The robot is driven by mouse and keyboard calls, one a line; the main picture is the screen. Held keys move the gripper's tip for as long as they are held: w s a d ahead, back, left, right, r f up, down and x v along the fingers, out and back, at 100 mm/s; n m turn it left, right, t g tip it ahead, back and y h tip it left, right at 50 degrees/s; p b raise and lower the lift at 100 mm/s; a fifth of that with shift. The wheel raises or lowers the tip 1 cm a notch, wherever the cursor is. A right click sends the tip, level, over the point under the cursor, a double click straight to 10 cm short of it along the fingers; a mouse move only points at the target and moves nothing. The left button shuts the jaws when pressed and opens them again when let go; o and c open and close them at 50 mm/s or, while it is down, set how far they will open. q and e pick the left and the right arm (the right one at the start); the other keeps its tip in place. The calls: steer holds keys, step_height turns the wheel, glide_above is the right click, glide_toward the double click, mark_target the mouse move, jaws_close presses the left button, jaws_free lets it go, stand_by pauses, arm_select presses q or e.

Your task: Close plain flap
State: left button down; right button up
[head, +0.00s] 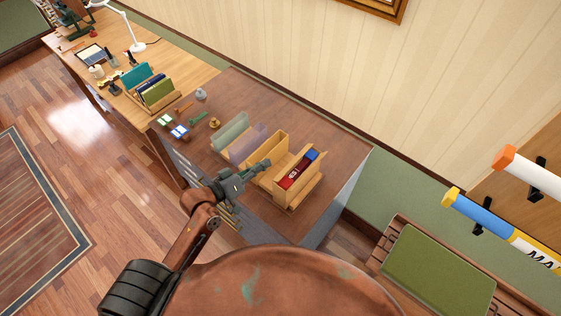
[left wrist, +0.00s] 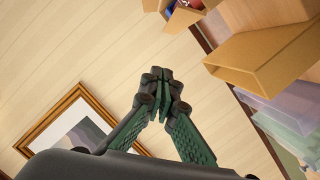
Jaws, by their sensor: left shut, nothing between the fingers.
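My left gripper (head: 262,166) is shut and empty, in front of the middle of a row of holders on the dark tabletop. In the left wrist view its fingertips (left wrist: 164,88) meet with nothing between them. A plain tan open-topped holder (head: 279,144) stands just behind the fingertips; it also shows in the left wrist view (left wrist: 262,58), apart from the fingers. To its right is a tan holder (head: 284,202) with a red and blue item (head: 297,171) inside. Which panel is the plain flap, I cannot tell. My right gripper is not in view.
Translucent green (head: 230,130) and purple (head: 248,142) holders stand left of the tan ones. Small tools and cards lie on the dark tabletop (head: 325,145) further left. A wooden desk (head: 185,70) adjoins it. A green-cushioned bench (head: 437,270) stands at the right.

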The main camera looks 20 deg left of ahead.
arm_select(q)
steer(key=p, duration=0.2)
glide_above(289, 165)
steer(key=a, duration=0.2)
steer(key=f, duration=0.2)
steer(key=shift+d+f+p, duration=0.15)
steer(key=shift+d+f, duration=0.25)
steer(key=shift+f, duration=0.2)
steer(key=shift+d+f+p, duration=0.15)
steer(key=shift+d+f, duration=0.2)
steer(key=shift+f, duration=0.25)
steer(key=shift+s+d+f, duration=0.1)
steer(key=shift+d+f, duration=0.2)
steer(key=shift+f, duration=0.1)
